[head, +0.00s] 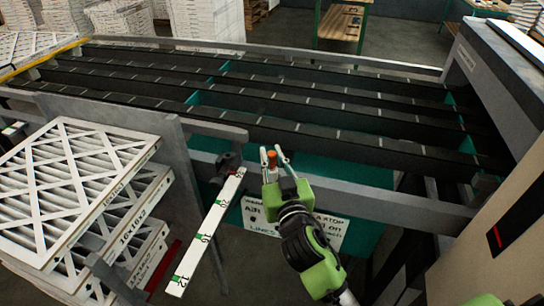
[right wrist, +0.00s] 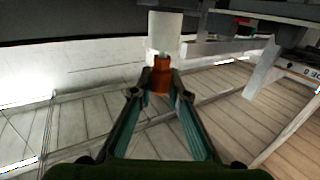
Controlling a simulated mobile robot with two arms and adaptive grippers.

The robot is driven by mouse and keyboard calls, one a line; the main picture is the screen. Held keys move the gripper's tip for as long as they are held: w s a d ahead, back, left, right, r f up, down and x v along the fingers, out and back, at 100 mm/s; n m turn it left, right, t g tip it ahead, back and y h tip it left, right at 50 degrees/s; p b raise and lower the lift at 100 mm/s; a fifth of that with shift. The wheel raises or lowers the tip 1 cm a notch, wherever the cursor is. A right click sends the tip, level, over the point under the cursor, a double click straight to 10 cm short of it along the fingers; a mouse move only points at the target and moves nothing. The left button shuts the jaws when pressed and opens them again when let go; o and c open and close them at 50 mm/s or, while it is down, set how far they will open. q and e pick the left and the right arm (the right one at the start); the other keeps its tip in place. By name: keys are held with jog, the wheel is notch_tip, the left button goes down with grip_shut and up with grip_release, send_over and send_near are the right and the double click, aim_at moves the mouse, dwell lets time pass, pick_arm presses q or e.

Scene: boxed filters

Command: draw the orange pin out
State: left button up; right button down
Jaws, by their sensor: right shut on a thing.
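The orange pin (head: 271,157) shows as a small orange knob between the fingertips of my right gripper (head: 270,160), by the near rail of the conveyor frame. In the right wrist view the orange pin (right wrist: 161,76) sits between the closed-in fingertips of my right gripper (right wrist: 160,88). A pale cylindrical piece (right wrist: 165,32) stands in line just past the pin, with a thin light part between them. I cannot tell how deep the pin sits in it. My left gripper is not in view.
A white numbered strip (head: 206,232) stands left of my right gripper, by a dark clamp-like part (head: 228,165). Boxed filters (head: 70,185) are stacked at the left. A white sign (head: 325,231) hangs below the rail (head: 390,200). A beige cabinet (head: 490,220) stands at the right.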

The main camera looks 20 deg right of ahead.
aim_at(272, 154)
jog(key=shift+r+p, duration=2.25)
jog(key=shift+r, duration=0.35)
jog(key=shift+r, duration=0.1)
notch_tip(272, 154, up, 9)
jog(key=p, duration=0.8)
jog(key=shift+p, duration=0.3)
